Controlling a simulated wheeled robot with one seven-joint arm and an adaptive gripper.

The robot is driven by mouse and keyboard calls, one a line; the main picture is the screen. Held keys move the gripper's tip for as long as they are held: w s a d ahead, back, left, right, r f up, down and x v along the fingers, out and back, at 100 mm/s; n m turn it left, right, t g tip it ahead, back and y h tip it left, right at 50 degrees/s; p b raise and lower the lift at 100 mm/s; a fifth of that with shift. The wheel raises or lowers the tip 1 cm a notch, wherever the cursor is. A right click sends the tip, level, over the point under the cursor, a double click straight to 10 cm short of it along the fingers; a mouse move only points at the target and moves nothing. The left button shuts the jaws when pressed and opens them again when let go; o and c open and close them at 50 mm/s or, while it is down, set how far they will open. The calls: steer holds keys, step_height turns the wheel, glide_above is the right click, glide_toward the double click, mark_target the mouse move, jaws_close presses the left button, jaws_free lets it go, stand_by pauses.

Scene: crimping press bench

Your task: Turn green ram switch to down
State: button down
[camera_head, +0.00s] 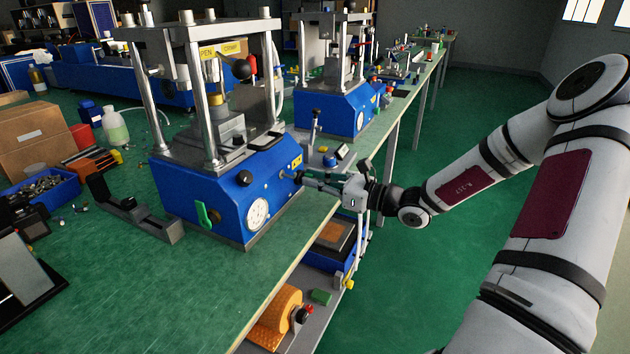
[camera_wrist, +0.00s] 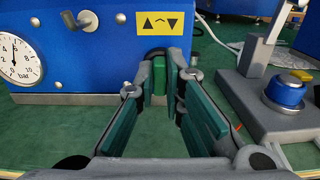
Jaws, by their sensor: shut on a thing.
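The green ram switch (camera_wrist: 159,78) shows in the wrist view as a small upright green piece between my fingertips, below a yellow label (camera_wrist: 160,22) with up and down arrows. My gripper (camera_wrist: 161,88) is shut on it, with teal pads on both sides. The switch is on the right part of the blue press's (camera_head: 228,190) front; in the head view my fingers hide it. My gripper (camera_head: 308,179) reaches that face from the right, just below the yellow label (camera_head: 297,162). Whether the switch points up or down is hard to tell.
A pressure gauge (camera_head: 257,213) and another green lever (camera_head: 203,215) are on the press front. A silver lever (camera_wrist: 83,20) projects left of the label. A grey unit with a blue button (camera_wrist: 286,92) stands close on the right. The green bench top's edge is below.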

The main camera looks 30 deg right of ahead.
steer(key=shift+r+p, duration=0.1)
steer(key=shift+p, duration=0.3)
steer(key=m+p, duration=0.1)
steer(key=p, duration=0.1)
steer(key=m+p, duration=0.1)
steer(key=p, duration=0.1)
steer(key=shift+r+m, duration=0.2)
steer(key=shift+m, duration=0.1)
steer(key=m+p, duration=0.3)
steer(key=p, duration=0.2)
steer(key=m+p, duration=0.3)
steer(key=shift+w+f+m, duration=0.1)
steer(key=shift+f+m, duration=0.05)
steer(key=shift+m, duration=0.15)
steer(key=shift+f+m+p, duration=0.1)
steer(key=shift+m+p, duration=0.7)
steer(key=shift+m, duration=0.6)
steer(key=shift+w, duration=0.1)
steer(key=c, duration=1.7)
jaws_free()
steer(key=shift+d+f, duration=0.1)
